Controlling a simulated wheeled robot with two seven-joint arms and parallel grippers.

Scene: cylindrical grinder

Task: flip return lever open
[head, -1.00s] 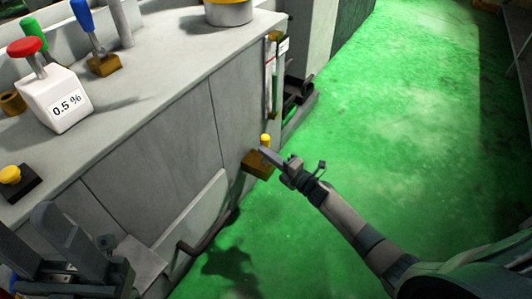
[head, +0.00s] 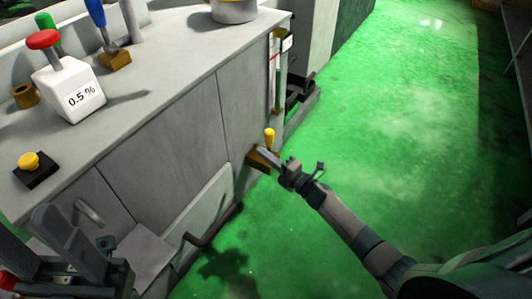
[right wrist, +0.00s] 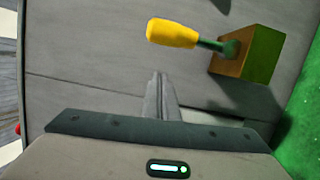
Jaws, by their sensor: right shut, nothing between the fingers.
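The return lever has a yellow handle (head: 269,138) on a brown block (head: 252,161) fixed low on the machine's side. In the right wrist view the yellow handle (right wrist: 172,33) points left on a green shaft from its block (right wrist: 255,55). My right gripper (head: 262,154) is shut and empty, in front of the block and just below the handle. In the wrist view its fingers (right wrist: 160,90) are together below the handle, with a visible gap; contact cannot be told in the head view. My left gripper (head: 45,245) is at the lower left, its fingers apart.
The grey machine (head: 170,125) carries a white 0.5 % box (head: 70,92) with a red knob, a blue lever (head: 96,14) and a yellow button (head: 29,160). A dark bent handle (head: 205,238) sticks out low. The green floor (head: 410,120) to the right is clear.

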